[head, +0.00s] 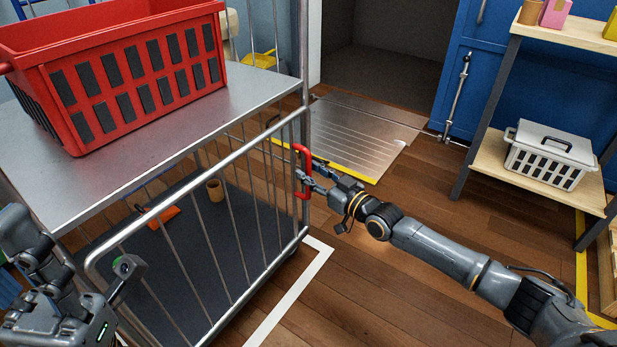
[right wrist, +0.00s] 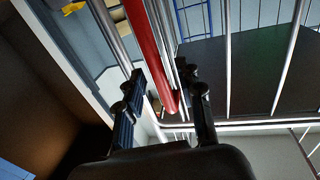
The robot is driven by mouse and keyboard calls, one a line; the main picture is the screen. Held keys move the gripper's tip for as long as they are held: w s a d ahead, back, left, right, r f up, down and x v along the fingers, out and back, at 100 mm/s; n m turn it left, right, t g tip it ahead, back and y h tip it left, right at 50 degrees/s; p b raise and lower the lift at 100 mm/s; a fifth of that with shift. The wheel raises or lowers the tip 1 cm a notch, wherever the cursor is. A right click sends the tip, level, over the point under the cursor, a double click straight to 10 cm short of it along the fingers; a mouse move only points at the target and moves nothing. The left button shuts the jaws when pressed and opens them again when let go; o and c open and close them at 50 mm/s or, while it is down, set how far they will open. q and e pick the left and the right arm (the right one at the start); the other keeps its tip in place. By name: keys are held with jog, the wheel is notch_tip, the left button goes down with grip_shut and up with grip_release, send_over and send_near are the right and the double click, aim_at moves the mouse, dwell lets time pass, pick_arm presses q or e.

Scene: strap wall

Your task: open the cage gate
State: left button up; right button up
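The cage gate (head: 212,225) is a low panel of metal bars on the front of a wheeled cage. It stands in line with the cage front and looks shut. A red handle (head: 303,172) is at its right end, beside the corner post. My right gripper (head: 303,176) is at this handle. In the right wrist view its two fingers (right wrist: 164,88) are spread, with the red handle (right wrist: 149,50) between them and gaps visible. I cannot tell whether either finger touches it. My left arm is at the lower left, and its fingers cannot be made out.
A red basket (head: 130,75) stands on the cage's metal shelf (head: 180,130). An orange item (head: 158,216) and a tan cup (head: 215,190) are inside below. A shelf rack (head: 480,160) with a white basket (head: 550,155) stands right. Floor before the gate is clear.

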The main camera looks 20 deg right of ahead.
jog(key=shift+w+a, duration=0.3)
jog(key=shift+w, duration=0.35)
grip_shut()
